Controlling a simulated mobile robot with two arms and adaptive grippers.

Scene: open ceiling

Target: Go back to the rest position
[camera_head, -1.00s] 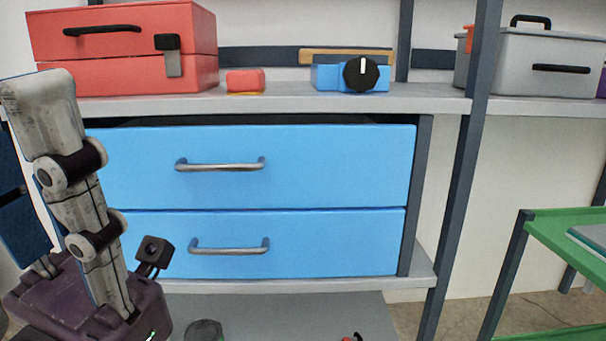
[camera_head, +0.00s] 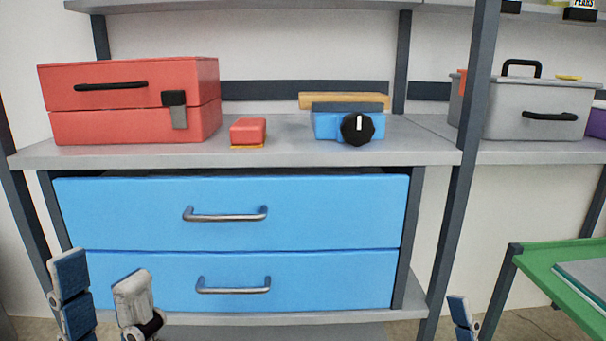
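My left gripper (camera_head: 102,296) shows at the lower left edge. Its blue-padded finger and its grey-white finger stand apart with nothing between them, in front of the blue drawer unit (camera_head: 230,233). Of my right gripper, only one small blue-padded fingertip (camera_head: 460,316) shows at the bottom edge, right of the drawers; the rest is out of frame. Both drawers look shut.
A red toolbox (camera_head: 135,102), a small red block (camera_head: 248,131), a blue device with a black knob (camera_head: 358,128) and a grey toolbox (camera_head: 530,95) stand on the shelf top. A green cart (camera_head: 560,270) stands at right.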

